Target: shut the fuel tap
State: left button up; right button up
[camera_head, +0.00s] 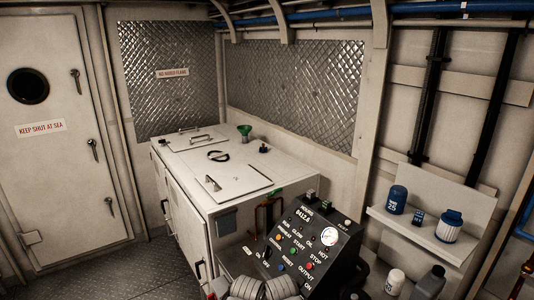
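I cannot tell for sure which fitting is the fuel tap. A small brass-coloured valve (527,268) sits on piping at the right edge, low down and partly cut off by the frame. Reddish pipes (268,212) run down the near end of the white cabinet, partly hidden behind the black control panel. The picture is too small to show whether either carries a tap handle or how it is turned. Neither of my grippers shows in the head view.
The black control panel (291,250) with a round gauge stands at bottom centre, beside grey ribbed parts (262,287). The white cabinet (262,178) bears a green funnel (245,130). A shelf (428,233) at right holds blue filters. Floor (110,268) at left is clear.

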aim_at(268, 196)
jog(key=j+z, duration=0.1)
jog(key=z, duration=0.35)
jog(key=j+z, duration=0.1)
jog(key=z, duration=0.35)
jog(key=j+z, duration=0.1)
jog(key=z, duration=0.4)
jog(key=j+z, duration=0.1)
jog(key=z, duration=0.8)
jog(key=k+j+z, duration=0.1)
jog(key=z, duration=0.35)
jog(key=k+j+z, duration=0.1)
jog(key=z, duration=0.3)
jog(key=k+j+z, duration=0.1)
jog(key=z, duration=0.35)
jog(key=k+z, duration=0.1)
jog(key=z, duration=0.3)
jog(key=k+z, duration=0.1)
jog(key=z, duration=0.35)
jog(key=k+z, duration=0.15)
jog(key=z, duration=0.25)
jog(key=k+j+u, duration=0.1)
jog(key=u, duration=0.6)
jog(key=j+u, duration=0.1)
jog(key=u, duration=0.8)
jog(key=j+u, duration=0.1)
jog(key=u, duration=0.8)
jog(key=j+u, duration=0.1)
jog(key=u, duration=0.8)
